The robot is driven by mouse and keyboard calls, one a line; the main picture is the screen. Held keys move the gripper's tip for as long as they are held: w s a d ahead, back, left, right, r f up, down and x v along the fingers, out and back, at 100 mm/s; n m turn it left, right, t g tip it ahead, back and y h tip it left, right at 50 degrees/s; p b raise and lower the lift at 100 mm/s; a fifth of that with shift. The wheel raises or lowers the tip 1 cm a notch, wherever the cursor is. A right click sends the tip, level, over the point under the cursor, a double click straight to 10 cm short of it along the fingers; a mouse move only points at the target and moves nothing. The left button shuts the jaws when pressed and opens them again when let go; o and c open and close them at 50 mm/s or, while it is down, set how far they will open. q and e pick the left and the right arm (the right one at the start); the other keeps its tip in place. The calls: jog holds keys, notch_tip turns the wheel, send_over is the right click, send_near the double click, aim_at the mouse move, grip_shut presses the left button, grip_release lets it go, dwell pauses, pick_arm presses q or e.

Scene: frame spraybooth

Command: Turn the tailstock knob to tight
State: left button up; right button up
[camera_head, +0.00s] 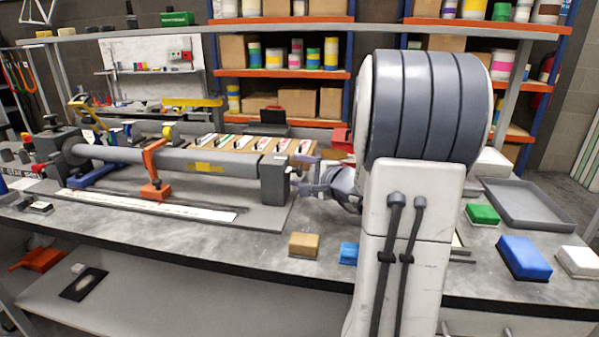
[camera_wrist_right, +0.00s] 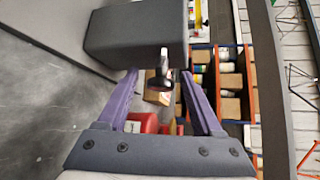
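The tailstock (camera_head: 274,180) is a dark grey block at the right end of the long grey tube (camera_head: 215,163) on the bench. In the right wrist view it is the large grey block (camera_wrist_right: 135,38) at the top. A small dark knob with a light metal part (camera_wrist_right: 162,72) shows below that block, between my fingertips. My right gripper (camera_head: 306,180) is at the tailstock's right side. In the wrist view its purple fingers (camera_wrist_right: 159,76) are spread, with gaps on both sides of the knob. The knob's setting cannot be read. My left gripper is not in view.
An orange clamp (camera_head: 154,170) stands along the tube, with a white strip (camera_head: 150,204) in front. A tan block (camera_head: 303,245), a blue block (camera_head: 524,258) and a grey tray (camera_head: 527,204) are on the bench. My right arm hides part of the bench.

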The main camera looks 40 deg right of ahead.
grip_shut()
jog(key=shift+r+g+p, duration=0.2)
jog(key=shift+g+p, duration=0.1)
jog(key=shift+p, duration=0.5)
jog(key=m+g+y+p, duration=0.3)
jog(key=g+p, duration=0.1)
jog(key=p, duration=0.9)
jog(key=m+g+y+p, duration=0.3)
jog(key=p, duration=1)
jog(key=shift+d+r+g, duration=0.1)
jog(key=shift+r+g, duration=0.05)
jog(key=shift+g, duration=0.25)
jog(key=shift+f+m+g+y+p, duration=0.3)
jog(key=shift+m+y+p, duration=0.1)
jog(key=shift+p, duration=0.6)
